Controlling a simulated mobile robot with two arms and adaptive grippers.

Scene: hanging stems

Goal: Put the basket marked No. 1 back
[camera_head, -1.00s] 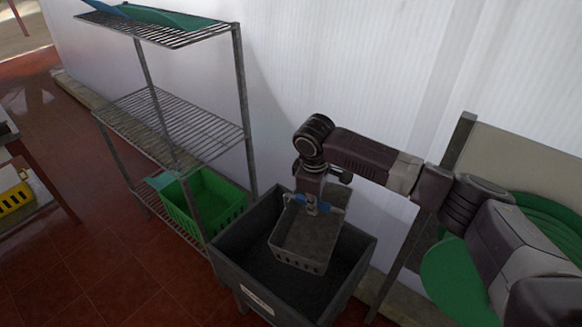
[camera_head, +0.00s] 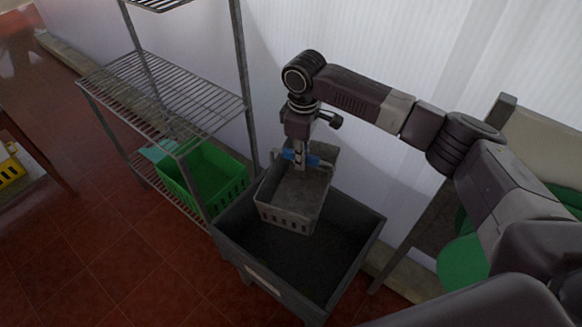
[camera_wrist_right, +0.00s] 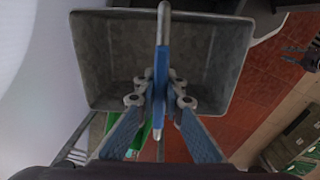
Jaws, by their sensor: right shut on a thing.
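A grey basket (camera_head: 290,217) with slotted sides hangs from my right gripper (camera_head: 301,166) above the back part of a dark grey bin (camera_head: 243,258). My right gripper is shut on the blue grip of its handle. In the right wrist view the basket (camera_wrist_right: 105,60) looks empty, with the handle (camera_wrist_right: 162,60) between the fingers (camera_wrist_right: 160,108). No number is readable on the basket. The bin has a pale label (camera_head: 265,281), too small to read.
A wire shelf rack (camera_head: 165,95) stands left of the bin, with a green crate (camera_head: 204,180) on its low shelf. The white wall (camera_head: 400,50) is close behind. A yellow crate (camera_head: 10,168) shows at the far left. The red tiled floor (camera_head: 130,260) is clear in front.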

